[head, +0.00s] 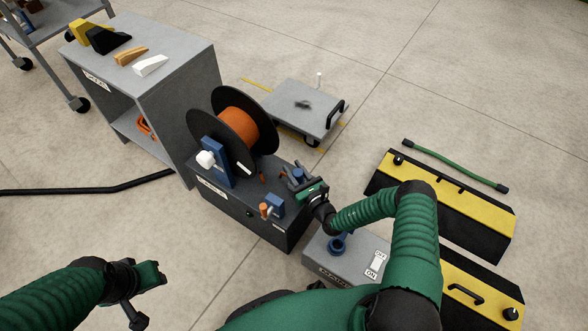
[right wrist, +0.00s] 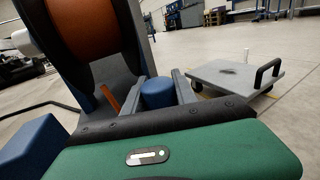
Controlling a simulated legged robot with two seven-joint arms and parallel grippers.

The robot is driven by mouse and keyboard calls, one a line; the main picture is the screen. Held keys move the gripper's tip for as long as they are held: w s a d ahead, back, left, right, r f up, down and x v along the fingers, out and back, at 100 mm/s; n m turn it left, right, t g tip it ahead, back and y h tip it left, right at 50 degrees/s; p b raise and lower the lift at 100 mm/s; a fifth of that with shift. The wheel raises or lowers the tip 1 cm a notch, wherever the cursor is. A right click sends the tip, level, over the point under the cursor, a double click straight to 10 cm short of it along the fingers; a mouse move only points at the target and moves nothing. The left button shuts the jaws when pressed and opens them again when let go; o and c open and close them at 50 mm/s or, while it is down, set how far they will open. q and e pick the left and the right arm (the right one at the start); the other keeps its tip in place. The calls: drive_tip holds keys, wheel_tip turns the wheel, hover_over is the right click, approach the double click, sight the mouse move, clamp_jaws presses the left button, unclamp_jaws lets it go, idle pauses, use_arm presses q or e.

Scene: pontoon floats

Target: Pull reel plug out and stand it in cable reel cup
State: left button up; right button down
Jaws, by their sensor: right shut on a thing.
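My right gripper (head: 292,172) is over the top of the dark reel box (head: 272,228), in front of the cable reel (head: 238,125) with its orange cable. In the right wrist view its two grey fingers are shut on a blue round piece (right wrist: 157,92), which looks like the reel plug. I cannot tell whether the plug is clear of the box top or touching it. A blue cup-like ring (head: 338,243) is on the grey switch box; I cannot tell which part is the cable reel cup. My left gripper (head: 148,278) is away at lower left, holding nothing visible.
A blue block (head: 275,204) with an orange-topped piece (head: 265,210) stands at the reel box's front. Behind is a grey cart (head: 300,108). Yellow-black ramps (head: 445,205) and a green cable (head: 455,166) lie right. A grey cabinet (head: 185,70) stands left.

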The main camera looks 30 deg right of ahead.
drive_tip(key=c, duration=0.9)
unclamp_jaws()
drive_tip(key=shift+s, duration=0.1)
drive_tip(key=shift+s+p, duration=0.4)
drive_tip(key=s+d+p, duration=0.1)
drive_tip(key=s+p, duration=0.4)
drive_tip(key=s, duration=1)
drive_tip(key=shift+s+d+p, duration=0.2)
drive_tip(key=shift+s+p, duration=0.1)
drive_tip(key=shift+s, duration=0.1)
